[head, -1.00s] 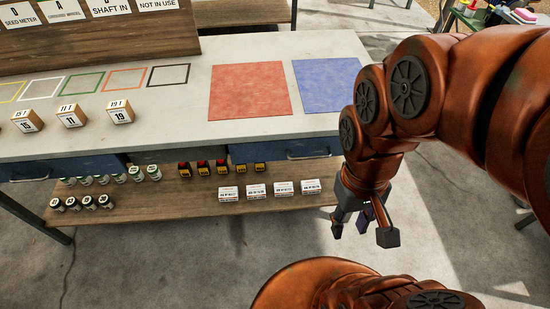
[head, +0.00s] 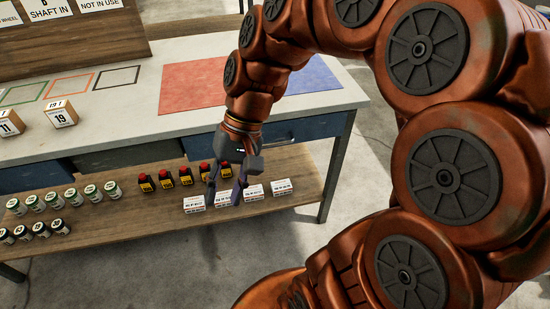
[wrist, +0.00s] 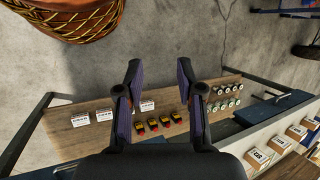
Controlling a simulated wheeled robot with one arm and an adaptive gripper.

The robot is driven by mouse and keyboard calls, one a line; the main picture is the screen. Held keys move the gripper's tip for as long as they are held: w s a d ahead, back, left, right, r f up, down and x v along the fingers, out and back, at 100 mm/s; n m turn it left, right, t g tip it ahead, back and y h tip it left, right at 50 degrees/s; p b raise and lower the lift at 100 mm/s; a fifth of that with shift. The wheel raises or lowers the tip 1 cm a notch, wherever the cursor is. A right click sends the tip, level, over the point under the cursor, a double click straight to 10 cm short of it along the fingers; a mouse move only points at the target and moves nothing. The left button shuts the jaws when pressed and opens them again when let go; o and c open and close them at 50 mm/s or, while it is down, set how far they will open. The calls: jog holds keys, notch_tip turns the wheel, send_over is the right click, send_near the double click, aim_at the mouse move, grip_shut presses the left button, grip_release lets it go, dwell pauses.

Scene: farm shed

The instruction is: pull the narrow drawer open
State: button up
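The workbench has a row of drawer fronts under its top. In the head view a blue front (head: 312,128) with a bar handle is at the right, a dark grey front (head: 125,157) is in the middle and a blue front (head: 35,178) is at the left. All look closed; I cannot tell which is the narrow one. My gripper (head: 224,197) points down in front of the bench, lower than the drawer fronts, and hides part of the right one. In the wrist view its two fingers (wrist: 163,98) stand apart with nothing between them.
The lower shelf (head: 120,222) holds white boxes (head: 254,193), black bottles with yellow labels (head: 165,180) and several small jars (head: 73,195). Numbered blocks (head: 61,114) and coloured squares lie on the benchtop (head: 120,115). The floor before the bench is clear.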

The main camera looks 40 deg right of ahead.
jog(key=w+d+f+m+t+y+b, duration=0.2)
jog(key=w+d+f+m+y+b, duration=0.1)
jog(key=w+f+b, duration=0.3)
jog(key=m+t+y+b, duration=0.3)
jog(key=m+t+b, duration=0.6)
jog(key=b, duration=0.8)
send_near(281, 143)
jog(key=x, duration=0.4)
jog(key=shift+a+f+n+t, duration=0.25)
jog(key=shift+f+n+t, duration=0.05)
jog(key=shift+f+t, duration=0.1)
jog(key=shift+b+x, duration=1.2)
jog(key=shift+x, duration=2.25)
jog(key=shift+r, duration=0.15)
jog(key=shift+c, duration=0.4)
grip_shut()
